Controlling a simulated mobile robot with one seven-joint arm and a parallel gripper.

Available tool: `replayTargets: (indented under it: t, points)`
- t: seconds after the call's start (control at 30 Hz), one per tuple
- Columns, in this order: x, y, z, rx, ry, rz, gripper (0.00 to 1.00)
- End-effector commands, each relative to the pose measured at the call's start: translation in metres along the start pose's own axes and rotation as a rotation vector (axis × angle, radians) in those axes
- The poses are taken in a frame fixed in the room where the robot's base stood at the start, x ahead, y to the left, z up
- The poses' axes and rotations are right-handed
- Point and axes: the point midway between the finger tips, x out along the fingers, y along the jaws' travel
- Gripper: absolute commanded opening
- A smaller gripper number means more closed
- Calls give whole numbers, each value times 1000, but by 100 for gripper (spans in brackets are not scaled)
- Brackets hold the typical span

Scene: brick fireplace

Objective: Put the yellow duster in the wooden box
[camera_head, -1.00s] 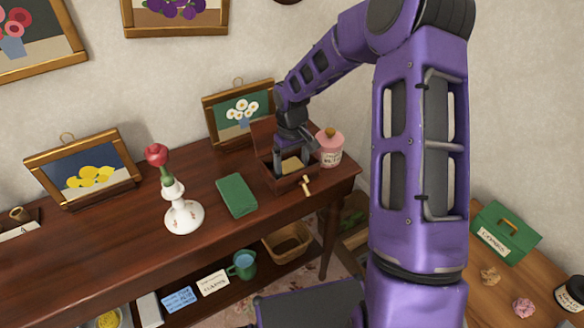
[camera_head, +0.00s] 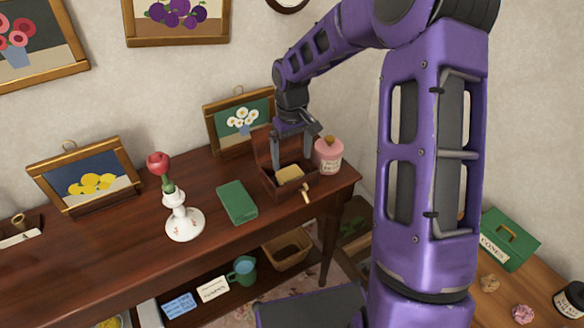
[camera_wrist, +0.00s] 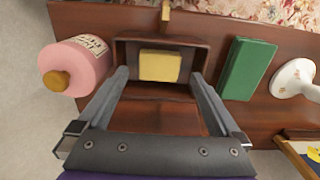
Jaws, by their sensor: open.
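The yellow duster (camera_head: 290,174) is a small flat yellow block lying inside the open wooden box (camera_head: 271,184) on the dark table. In the wrist view the duster (camera_wrist: 160,66) rests on the box floor, and the box (camera_wrist: 197,43) stands with its lid raised. My gripper (camera_head: 293,160) is above the box, its two fingers pointing down. In the wrist view my gripper (camera_wrist: 160,82) is open, its fingers spread wide on either side, with nothing between them touching the duster.
A pink jar (camera_head: 329,155) with a cork stands close right of the box. A green book (camera_head: 237,203) and a white vase (camera_head: 184,218) with a red rose are to the left. A daisy picture (camera_head: 240,122) stands behind. A small wooden peg (camera_head: 305,193) sits at the box front.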

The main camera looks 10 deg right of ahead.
Motion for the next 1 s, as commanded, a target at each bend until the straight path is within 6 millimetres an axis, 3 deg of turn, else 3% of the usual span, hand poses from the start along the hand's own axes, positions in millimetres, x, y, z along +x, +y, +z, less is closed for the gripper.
replayTargets:
  t: [0.1, 0.3, 0.83, 1.0]
  points:
    - [-25, 0, 0, 0, 3, 1, 100]
    - [-46, 0, 0, 1, 0, 0, 100]
    - [-50, 0, 0, 0, 1, 2, 100]
    - [-70, 15, -20, -11, 51, 104, 100]
